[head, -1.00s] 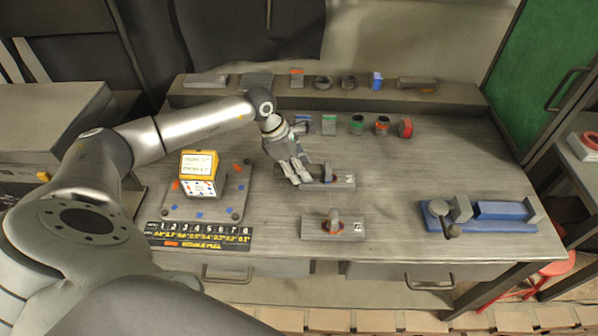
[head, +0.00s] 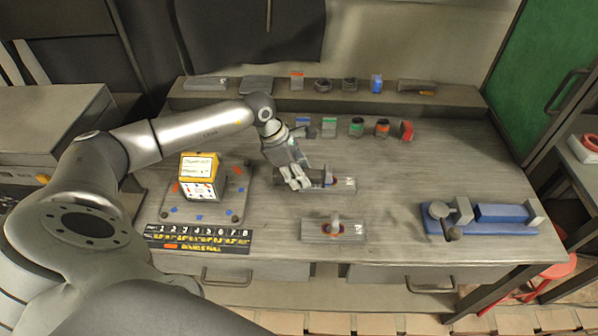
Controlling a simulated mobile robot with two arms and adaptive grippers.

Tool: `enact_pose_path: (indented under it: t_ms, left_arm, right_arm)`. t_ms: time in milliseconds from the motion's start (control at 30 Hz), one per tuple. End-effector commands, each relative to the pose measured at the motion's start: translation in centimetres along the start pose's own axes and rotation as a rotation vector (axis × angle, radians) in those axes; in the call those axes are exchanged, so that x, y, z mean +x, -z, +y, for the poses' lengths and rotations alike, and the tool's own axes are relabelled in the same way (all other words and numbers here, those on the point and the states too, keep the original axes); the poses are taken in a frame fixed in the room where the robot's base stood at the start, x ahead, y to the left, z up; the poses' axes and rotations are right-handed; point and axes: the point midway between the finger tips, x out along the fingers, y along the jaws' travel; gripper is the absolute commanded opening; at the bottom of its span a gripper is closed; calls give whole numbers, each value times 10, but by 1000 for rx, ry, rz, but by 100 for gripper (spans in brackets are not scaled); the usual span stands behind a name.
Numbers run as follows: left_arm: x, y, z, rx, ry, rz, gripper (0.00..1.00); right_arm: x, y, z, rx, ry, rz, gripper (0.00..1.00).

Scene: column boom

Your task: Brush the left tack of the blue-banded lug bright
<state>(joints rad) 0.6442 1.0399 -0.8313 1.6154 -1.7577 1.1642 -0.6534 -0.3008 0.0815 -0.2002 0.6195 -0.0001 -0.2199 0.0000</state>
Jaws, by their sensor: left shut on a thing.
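My left gripper (head: 294,178) is shut on a dark, rounded tool (head: 314,177), which I take to be the brush. The tool lies across the far grey plate (head: 345,185), its right end over the plate's middle. A small patch of red and blue shows there; the far lug and its tacks are mostly hidden behind the tool. A near grey plate (head: 312,231) carries a small upright lug (head: 334,222) with reddish colour at its base. I cannot tell from here which lug has the blue band, nor how bright any tack is. My right gripper is out of view.
A yellow-and-white box (head: 200,178) stands on a grey board (head: 177,213) at left, behind a black numbered strip (head: 200,238). A blue vise-like fixture (head: 500,212) sits at right. Small coloured parts line the back and shelf (head: 440,95). The bench between plates and fixture is clear.

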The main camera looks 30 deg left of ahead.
Motion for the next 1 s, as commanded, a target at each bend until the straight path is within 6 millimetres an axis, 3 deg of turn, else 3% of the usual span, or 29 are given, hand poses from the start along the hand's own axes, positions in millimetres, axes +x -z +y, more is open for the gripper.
enact_pose_path:
  t_ms: [433,1000]
  left_arm:
    - [1,0,21,0,-1,-1,3]
    - [0,0,-3,1,1,1,3]
  right_arm:
    - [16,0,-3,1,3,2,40]
    - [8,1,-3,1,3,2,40]
